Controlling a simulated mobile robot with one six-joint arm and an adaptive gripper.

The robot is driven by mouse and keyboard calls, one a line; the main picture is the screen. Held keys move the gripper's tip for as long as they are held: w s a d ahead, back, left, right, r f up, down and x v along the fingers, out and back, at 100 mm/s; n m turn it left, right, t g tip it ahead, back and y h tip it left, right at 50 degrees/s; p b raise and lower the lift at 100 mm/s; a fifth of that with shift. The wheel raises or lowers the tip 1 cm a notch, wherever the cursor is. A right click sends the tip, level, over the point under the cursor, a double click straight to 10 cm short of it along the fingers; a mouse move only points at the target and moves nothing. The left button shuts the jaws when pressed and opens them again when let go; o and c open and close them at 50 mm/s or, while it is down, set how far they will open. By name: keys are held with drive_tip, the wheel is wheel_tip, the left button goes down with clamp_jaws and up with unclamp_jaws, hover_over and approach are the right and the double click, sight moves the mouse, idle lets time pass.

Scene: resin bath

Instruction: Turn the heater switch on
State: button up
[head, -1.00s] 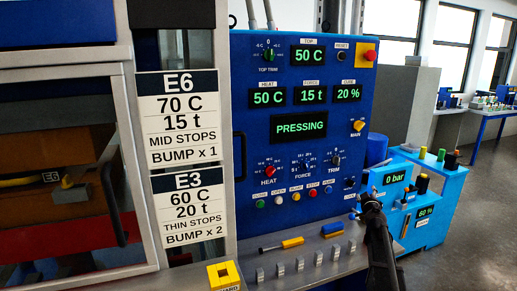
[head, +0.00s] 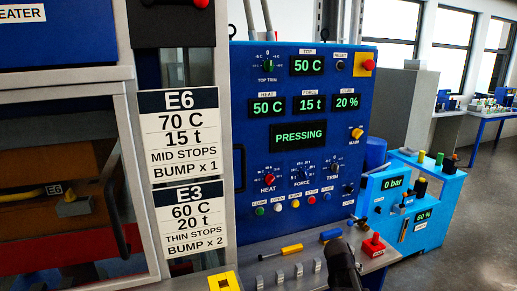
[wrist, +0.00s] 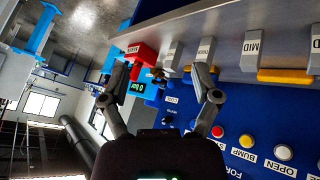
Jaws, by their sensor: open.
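A white label reading "EATER", cut off by the frame edge, (head: 20,13) is on the blue upper frame of the press at top left in the head view. I cannot make out the heater switch itself. A red round knob (head: 201,3) shows at the top edge, right of that label; I cannot tell what it belongs to. My gripper (head: 341,246) is low in front of the console's shelf, far right of the label. In the wrist view my gripper (wrist: 163,72) is open, its fingers apart with nothing held between them.
The blue control panel (head: 260,213) carries displays, knobs and small buttons. Two sign cards (head: 180,130) hang on the left post. A light blue unit (head: 440,190) stands right.

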drive_tip(key=s+a+f+n+g+y, duration=0.1)
drive_tip(key=s+a+g+y, duration=0.1)
drive_tip(key=s+a, duration=0.4)
drive_tip(key=s+a+f+n+g+y+p, duration=0.1)
drive_tip(key=s+a+g+y, duration=0.2)
drive_tip(key=s+a, duration=0.4)
drive_tip(key=shift+s+a+f+n, duration=0.2)
drive_tip(key=shift+s+a+n, duration=0.1)
drive_tip(key=shift+s+n, duration=0.15)
